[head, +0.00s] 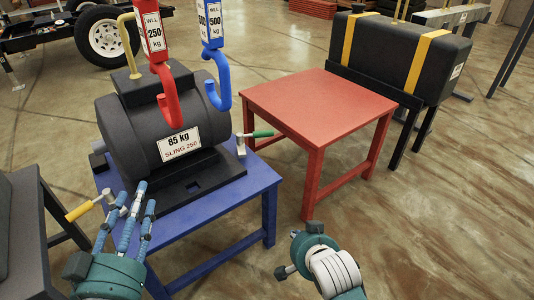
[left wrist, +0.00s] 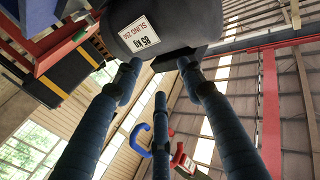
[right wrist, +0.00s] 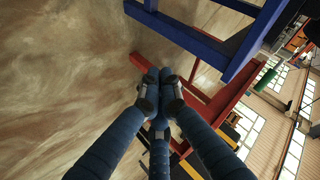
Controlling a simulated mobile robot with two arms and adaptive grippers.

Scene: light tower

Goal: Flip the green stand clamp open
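The green stand clamp (head: 256,134) is on the right edge of the blue stand (head: 228,198). Its green handle points out to the right, roughly level, from a grey metal bracket. The green handle also shows in the right wrist view (right wrist: 263,78), right of the fingers. My right gripper (right wrist: 162,82) is empty, its fingertips drawn together, and apart from the clamp. In the head view its hand is low, in front of the red table, with its fingers hidden. My left gripper (head: 130,203) is open and empty at the stand's front left, fingers spread.
A black 85 kg load (head: 150,115) sits on the blue stand. Red (head: 165,85) and blue (head: 219,80) hooks hang by it. A yellow-handled clamp (head: 82,210) is at left. A red table (head: 318,103) stands behind right. Floor at lower right is clear.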

